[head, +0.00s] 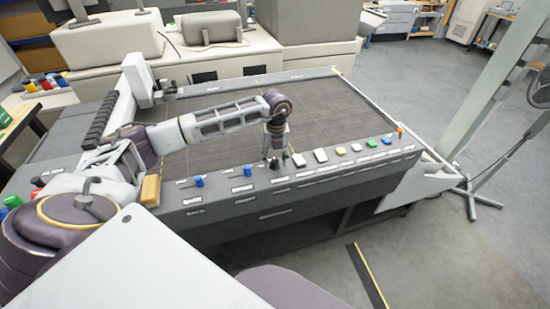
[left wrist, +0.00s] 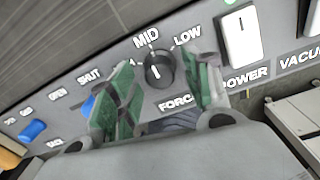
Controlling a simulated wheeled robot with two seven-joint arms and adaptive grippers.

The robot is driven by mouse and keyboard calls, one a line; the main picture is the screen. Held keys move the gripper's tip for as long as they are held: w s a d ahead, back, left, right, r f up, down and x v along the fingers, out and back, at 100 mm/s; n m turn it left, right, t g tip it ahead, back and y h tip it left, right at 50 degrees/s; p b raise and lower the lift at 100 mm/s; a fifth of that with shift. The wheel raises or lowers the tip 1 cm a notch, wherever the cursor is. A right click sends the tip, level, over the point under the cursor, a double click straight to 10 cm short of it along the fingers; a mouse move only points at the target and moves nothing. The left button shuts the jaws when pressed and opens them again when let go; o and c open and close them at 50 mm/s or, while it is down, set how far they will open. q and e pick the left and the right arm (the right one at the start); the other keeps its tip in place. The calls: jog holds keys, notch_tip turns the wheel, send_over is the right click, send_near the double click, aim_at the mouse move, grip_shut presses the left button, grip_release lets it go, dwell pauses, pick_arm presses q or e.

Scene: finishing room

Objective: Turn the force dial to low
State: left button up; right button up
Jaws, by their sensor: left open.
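The force dial (left wrist: 158,70) is a round dark knob with a white mark, on the grey control panel in the left wrist view. MID is printed above it, LOW to its upper right and a partly covered FORCE label below. The white mark points roughly towards MID. My left gripper (left wrist: 165,90) is open, with one green-padded finger on each side of the dial. I cannot tell whether the pads touch it. In the head view my left gripper (head: 275,150) points down at the panel and mostly hides the dial. My right gripper is not in view.
A white POWER switch (left wrist: 240,34) stands close to the right of the dial. Blue levers (head: 198,181) are to the left, one marked OPEN and SHUT. Several coloured buttons (head: 356,147) line the panel to the right. The dark machine bed (head: 320,105) behind is clear.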

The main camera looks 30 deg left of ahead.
pick_arm(q)
jog(key=shift+f, duration=0.1)
jog(key=shift+c, duration=0.2)
jog(key=c, duration=1)
